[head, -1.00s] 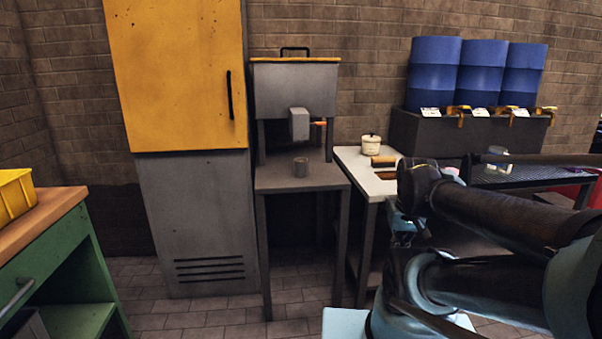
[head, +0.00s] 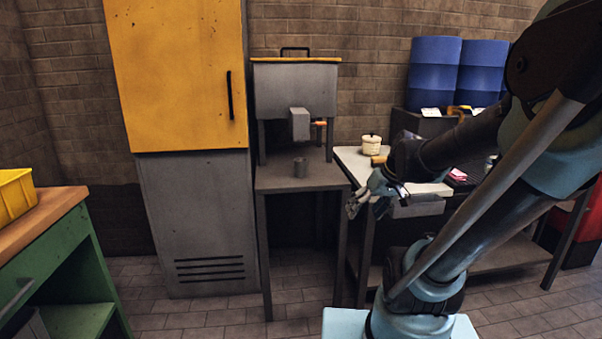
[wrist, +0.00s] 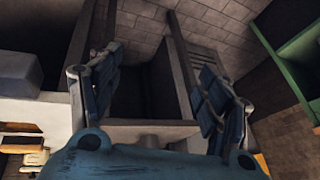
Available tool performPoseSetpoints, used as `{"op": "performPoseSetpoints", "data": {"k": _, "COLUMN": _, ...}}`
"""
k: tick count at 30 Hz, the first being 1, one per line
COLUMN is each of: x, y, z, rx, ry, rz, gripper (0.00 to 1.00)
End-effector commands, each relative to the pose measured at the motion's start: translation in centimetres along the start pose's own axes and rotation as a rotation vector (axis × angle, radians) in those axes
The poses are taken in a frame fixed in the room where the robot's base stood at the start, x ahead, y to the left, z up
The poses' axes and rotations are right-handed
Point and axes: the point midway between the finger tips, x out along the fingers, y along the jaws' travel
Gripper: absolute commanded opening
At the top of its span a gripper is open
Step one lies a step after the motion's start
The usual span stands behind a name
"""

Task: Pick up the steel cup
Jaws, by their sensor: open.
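The steel cup (head: 300,168) is a small grey cylinder standing upright on the narrow grey metal stand (head: 290,181), below the spout of a grey hopper box. My gripper (head: 362,207) is to the right of the cup and lower in the head view, beside the stand's front right corner. It is open and empty, with clear space between its fingers. In the wrist view my gripper (wrist: 158,85) shows two spread blue fingers with dark stand frames and floor beyond.
The hopper (head: 295,90) with its spout (head: 299,124) hangs over the cup's stand. A tall yellow and grey cabinet (head: 180,75) is to its left. A white-topped table (head: 352,158) with a cream pot (head: 371,144) is to its right. Blue drums (head: 432,75) stand behind.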

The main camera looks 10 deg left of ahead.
Motion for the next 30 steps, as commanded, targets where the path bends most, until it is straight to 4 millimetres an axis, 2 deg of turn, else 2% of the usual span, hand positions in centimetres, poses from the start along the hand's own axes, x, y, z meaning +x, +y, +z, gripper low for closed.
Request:
{"op": "performPoseSetpoints", "data": {"k": 3, "x": 0.5, "y": -0.4, "z": -3.5, "rx": -0.063, "ry": 0.054, "rz": -0.058, "gripper": 0.71}}
{"op": "performPoseSetpoints", "data": {"k": 14, "x": 2.1, "y": -0.9, "z": -13.4, "rx": -0.253, "ry": 0.249, "rz": -0.202, "gripper": 0.71}}
{"op": "performPoseSetpoints", "data": {"k": 21, "x": 3.5, "y": -0.6, "z": -19.6, "rx": -0.367, "ry": 0.401, "rz": -0.265, "gripper": 0.71}}
{"op": "performPoseSetpoints", "data": {"k": 30, "x": 5.6, "y": 0.8, "z": -26.5, "rx": -0.492, "ry": 0.604, "rz": -0.305, "gripper": 0.71}}
